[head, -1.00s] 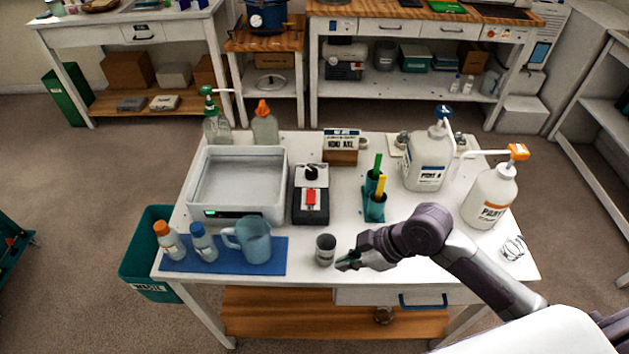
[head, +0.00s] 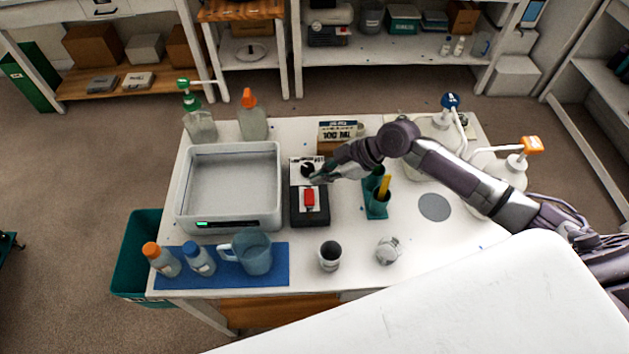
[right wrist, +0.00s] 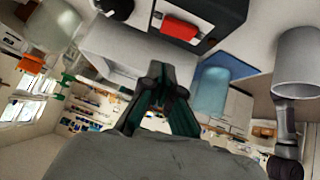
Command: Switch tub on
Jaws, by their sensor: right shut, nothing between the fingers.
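The tub (head: 232,225) is a pale grey open basin at the left of the white table, with a small lit green display (head: 202,224) on its front. Right of it stands a black box (head: 310,217) with a red rocker switch (head: 309,198) and a black knob (head: 308,170) on a white panel. My right gripper (head: 316,181) is shut and empty, over the box's right side near the knob and red switch; contact cannot be told. In the right wrist view its fingertips (right wrist: 158,75) are together, with the red switch (right wrist: 180,28) beyond. My left gripper is not seen.
A blue mat (head: 222,276) holds a jug (head: 252,252) and two capped bottles. A dark-mouthed cup (head: 330,256) and a clear jar (head: 388,250) stand at the front. A teal holder (head: 376,206) stands right of the box, under my forearm. Pump bottles stand at the right.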

